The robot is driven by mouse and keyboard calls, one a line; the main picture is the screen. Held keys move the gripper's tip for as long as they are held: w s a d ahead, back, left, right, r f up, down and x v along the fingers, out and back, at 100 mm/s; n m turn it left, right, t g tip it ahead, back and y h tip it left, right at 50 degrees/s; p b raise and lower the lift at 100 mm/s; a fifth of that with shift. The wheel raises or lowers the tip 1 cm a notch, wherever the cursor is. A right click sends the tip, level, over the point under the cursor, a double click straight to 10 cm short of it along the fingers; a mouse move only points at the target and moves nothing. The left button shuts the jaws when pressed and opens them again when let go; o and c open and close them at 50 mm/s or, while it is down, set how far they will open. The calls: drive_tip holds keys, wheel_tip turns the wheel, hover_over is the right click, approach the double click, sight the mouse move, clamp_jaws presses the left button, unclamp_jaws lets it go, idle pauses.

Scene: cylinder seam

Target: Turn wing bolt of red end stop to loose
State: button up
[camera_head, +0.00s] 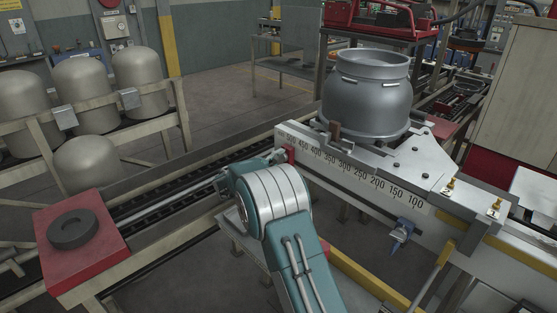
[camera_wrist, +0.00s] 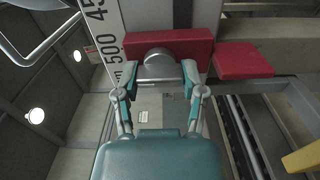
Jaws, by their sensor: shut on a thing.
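The red end stop (camera_head: 290,153) sits on the scale rail near its 500 end, partly hidden by my arm in the head view. In the wrist view the red end stop (camera_wrist: 188,45) lies across the rail, just above my fingertips. The wing bolt (camera_wrist: 158,60) shows as a grey rounded metal piece on its face. My gripper (camera_wrist: 160,78) is shut on the wing bolt, with one finger on each side. The bolt's wings are hard to make out. In the head view my arm hides the bolt and most of the gripper.
The scale rail (camera_head: 350,172) runs to the right, carrying a grey cylinder (camera_head: 368,100). A red table (camera_head: 75,265) with a dark ring (camera_head: 73,229) stands at left. Tan cylinders (camera_head: 80,90) stand on a rack behind. A blue fitting (camera_head: 402,232) projects from the rail's front.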

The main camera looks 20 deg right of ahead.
drive_tip(key=n, duration=0.4)
drive_tip(key=shift+a+f+n, duration=0.1)
drive_tip(key=shift+f+n, duration=0.15)
drive_tip(key=shift+n, duration=0.15)
drive_tip(key=n, duration=0.3)
drive_tip(key=shift+f+n, duration=0.1)
drive_tip(key=shift+n, duration=0.3)
drive_tip(key=n, duration=0.4)
drive_tip(key=shift+f, duration=0.1)
drive_tip(key=shift+s+n, duration=0.15)
drive_tip(key=shift+n, duration=1.65)
drive_tip(key=shift+f, duration=0.1)
drive_tip(key=o, duration=1.2)
drive_tip(key=shift+c, duration=0.2)
drive_tip(key=shift+r, duration=0.2)
